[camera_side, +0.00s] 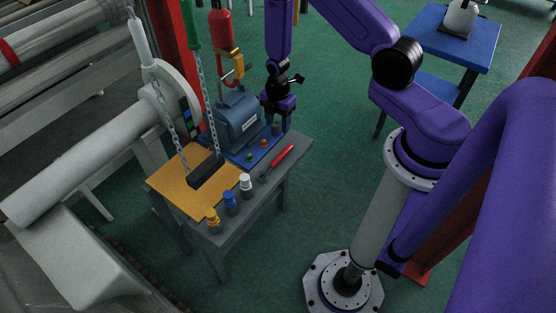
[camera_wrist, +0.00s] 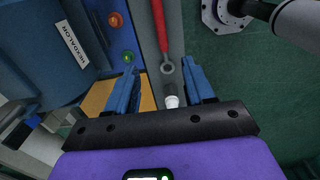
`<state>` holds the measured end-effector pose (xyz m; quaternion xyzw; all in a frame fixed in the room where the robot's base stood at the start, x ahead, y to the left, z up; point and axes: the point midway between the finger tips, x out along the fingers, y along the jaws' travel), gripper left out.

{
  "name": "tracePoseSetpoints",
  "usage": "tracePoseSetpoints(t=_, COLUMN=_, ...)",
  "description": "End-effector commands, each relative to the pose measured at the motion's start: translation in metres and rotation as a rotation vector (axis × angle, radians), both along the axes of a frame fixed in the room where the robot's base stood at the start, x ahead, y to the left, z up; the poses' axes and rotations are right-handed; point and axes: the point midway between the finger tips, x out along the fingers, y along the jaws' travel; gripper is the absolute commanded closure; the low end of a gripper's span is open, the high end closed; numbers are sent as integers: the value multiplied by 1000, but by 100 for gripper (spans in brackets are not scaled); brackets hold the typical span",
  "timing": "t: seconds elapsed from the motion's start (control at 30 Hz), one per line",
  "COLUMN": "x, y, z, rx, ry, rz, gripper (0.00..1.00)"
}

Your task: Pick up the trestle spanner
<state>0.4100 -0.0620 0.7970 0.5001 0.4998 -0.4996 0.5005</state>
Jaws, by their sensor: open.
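The trestle spanner (camera_side: 276,163) has a red handle and a grey ring end. It lies along the right edge of the grey trestle table (camera_side: 258,207). In the wrist view the spanner (camera_wrist: 159,27) runs down from the top edge, its ring end lying between my fingertips in the picture. My gripper (camera_side: 281,127) is open and empty, above the far end of the table near the blue machine. Its two blue fingers also show in the wrist view (camera_wrist: 162,72), apart, with no contact on the spanner visible.
A blue motor-like machine (camera_side: 239,119) stands beside my gripper. A white-capped bottle (camera_side: 246,184) stands near the spanner's ring end, with blue and orange ones (camera_side: 212,220) beyond. A black bar (camera_side: 206,171) hangs on chains over the yellow board (camera_side: 183,198).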

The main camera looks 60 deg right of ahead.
Motion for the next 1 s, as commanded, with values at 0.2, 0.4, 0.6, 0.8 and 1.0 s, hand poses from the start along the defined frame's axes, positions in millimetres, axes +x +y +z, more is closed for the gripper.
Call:
tracePoseSetpoints(t=0.2, x=-1, y=0, z=-31, rx=1, ry=5, rz=0, gripper=47)
tracePoseSetpoints(t=0.4, x=-1, y=0, z=-58, rx=0, ry=4, rz=0, gripper=47)
tracePoseSetpoints(t=0.6, x=-1, y=1, z=-86, rx=0, ry=4, rz=-1, gripper=47)
tracePoseSetpoints(t=0.8, x=-1, y=1, z=-107, rx=0, ry=3, rz=-1, gripper=47)
tracePoseSetpoints(t=1.0, x=-1, y=1, z=-115, rx=0, ry=2, rz=-1, gripper=47)
